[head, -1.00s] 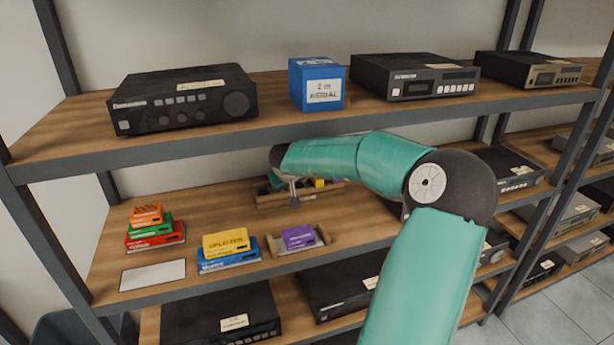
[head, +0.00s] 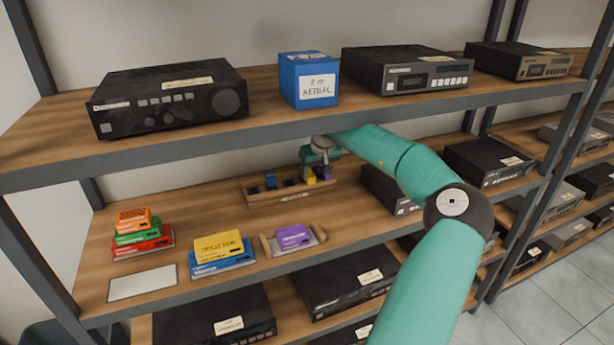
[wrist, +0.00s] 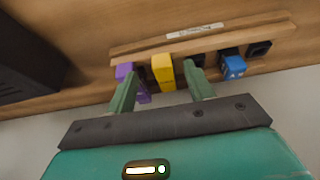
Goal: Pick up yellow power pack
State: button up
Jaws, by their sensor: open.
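The yellow power pack (head: 311,177) stands in a wooden rack (head: 265,198) at the back of the middle shelf. In the wrist view the yellow pack (wrist: 162,68) shows between my two green fingers, nearer the left one. My gripper (wrist: 160,74) is open and empty; whether a finger touches the pack cannot be told. In the head view my gripper (head: 316,165) is over the right end of the rack and partly hides the packs. A purple pack (wrist: 124,71) is beside the yellow one, close to the left finger. A blue pack (wrist: 232,65) is farther right.
The upper shelf (head: 200,139) runs just above my wrist. In front of the rack are a yellow box (head: 218,244) on a blue one, a purple box (head: 293,236) in a tray, a coloured stack (head: 137,236) and a white card (head: 142,283). A dark device (head: 385,190) is right.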

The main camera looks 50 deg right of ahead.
aim_at(311, 175)
jog(key=shift+w+d, duration=0.45)
jog(key=shift+w, duration=0.35)
jog(key=shift+w+d, duration=0.4)
jog(key=shift+w, duration=0.35)
jog(key=x, duration=0.5)
jog(key=shift+w+d, duration=0.1)
jog(key=shift+w, duration=0.05)
jog(key=c, duration=1)
